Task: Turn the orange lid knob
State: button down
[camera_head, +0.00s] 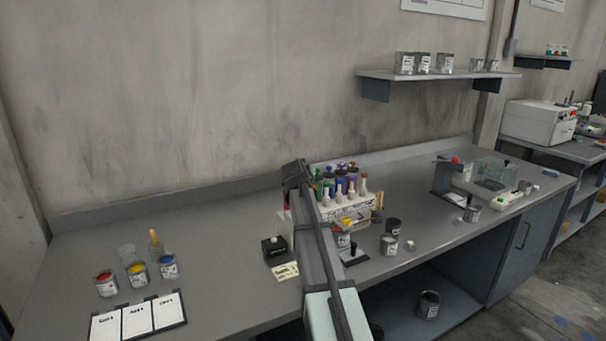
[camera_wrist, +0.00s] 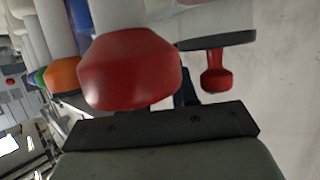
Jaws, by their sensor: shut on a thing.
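In the wrist view an orange knob (camera_wrist: 62,75) shows at the left, under a white body and partly hidden by a larger red knob (camera_wrist: 130,72) close to the camera. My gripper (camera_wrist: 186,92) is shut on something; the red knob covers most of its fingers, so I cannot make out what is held. The orange knob appears to the left of the visible finger. In the head view my gripper (camera_head: 296,175) is at the left end of a rack of coloured-cap bottles (camera_head: 345,212); my arm hides its fingertips and part of the rack.
A small black box (camera_head: 274,246) stands just left of my arm. Open paint cans (camera_head: 137,275) and white cards (camera_head: 137,319) are on the left bench. Small cans (camera_head: 389,244) stand right of the rack. A smaller red knob (camera_wrist: 215,72) shows right in the wrist view.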

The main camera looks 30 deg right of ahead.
jog(key=shift+m+g+h, duration=0.4)
jog(key=shift+m+h, duration=0.1)
jog(key=shift+m, duration=0.1)
jog(key=shift+m+h, duration=0.3)
jog(key=c, duration=1)
grip_release()
jog(key=shift+o, duration=0.2)
jog(key=shift+y, duration=0.4)
jog(key=shift+n+t+y, duration=1.2)
jog(key=shift+n+y, duration=0.8)
jog(key=shift+n, duration=0.4)
